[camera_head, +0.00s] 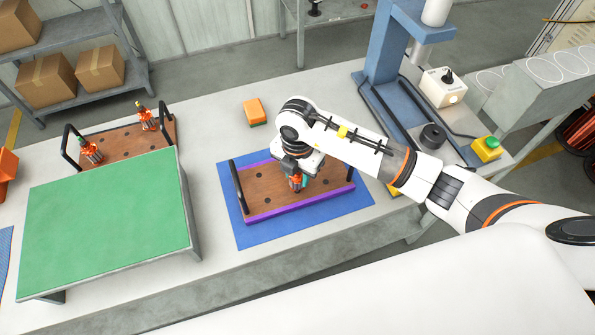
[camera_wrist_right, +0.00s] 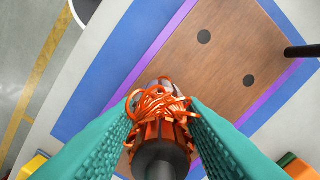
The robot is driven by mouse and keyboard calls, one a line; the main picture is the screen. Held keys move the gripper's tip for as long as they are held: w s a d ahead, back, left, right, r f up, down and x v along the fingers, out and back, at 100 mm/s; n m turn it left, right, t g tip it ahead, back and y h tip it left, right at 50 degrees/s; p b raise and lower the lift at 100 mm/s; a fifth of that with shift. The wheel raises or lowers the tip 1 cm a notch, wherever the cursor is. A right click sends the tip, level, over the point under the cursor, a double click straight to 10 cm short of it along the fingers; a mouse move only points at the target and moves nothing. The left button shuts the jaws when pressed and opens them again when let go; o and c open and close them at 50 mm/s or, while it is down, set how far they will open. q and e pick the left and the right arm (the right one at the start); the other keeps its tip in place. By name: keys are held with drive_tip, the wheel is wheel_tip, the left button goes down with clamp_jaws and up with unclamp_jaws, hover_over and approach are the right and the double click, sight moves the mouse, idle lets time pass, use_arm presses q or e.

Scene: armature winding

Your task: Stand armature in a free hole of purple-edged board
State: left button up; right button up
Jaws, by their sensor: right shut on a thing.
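The purple-edged board (camera_head: 262,215), brown with dark holes and black end handles, lies on a blue mat (camera_head: 235,232). My right gripper (camera_head: 297,182) is over its middle and right part, pointing down. Its teal fingers (camera_wrist_right: 160,125) are shut on an armature (camera_wrist_right: 158,108) with orange windings and a dark shaft. The armature shows small in the head view (camera_head: 296,185). Two empty holes show on the board in the right wrist view (camera_wrist_right: 226,60). The armature's lower end is hidden, so I cannot tell whether it is in a hole. My left gripper is out of view.
A second brown board (camera_head: 125,147) at the left holds two armatures (camera_head: 90,150), behind a green-topped panel (camera_head: 110,225). An orange block (camera_head: 255,111) lies behind the mat. A blue press (camera_head: 385,60) and a yellow box with a green button (camera_head: 487,148) stand at the right.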

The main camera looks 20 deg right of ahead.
drive_tip(key=shift+f+b, duration=0.8)
drive_tip(key=shift+f, duration=0.3)
idle(0.3)
drive_tip(key=o, duration=1.2)
wheel_tip(320, 180, up, 11)
drive_tip(key=shift+r+b, duration=0.1)
drive_tip(key=shift+b, duration=0.4)
drive_tip(key=shift+r, duration=0.45)
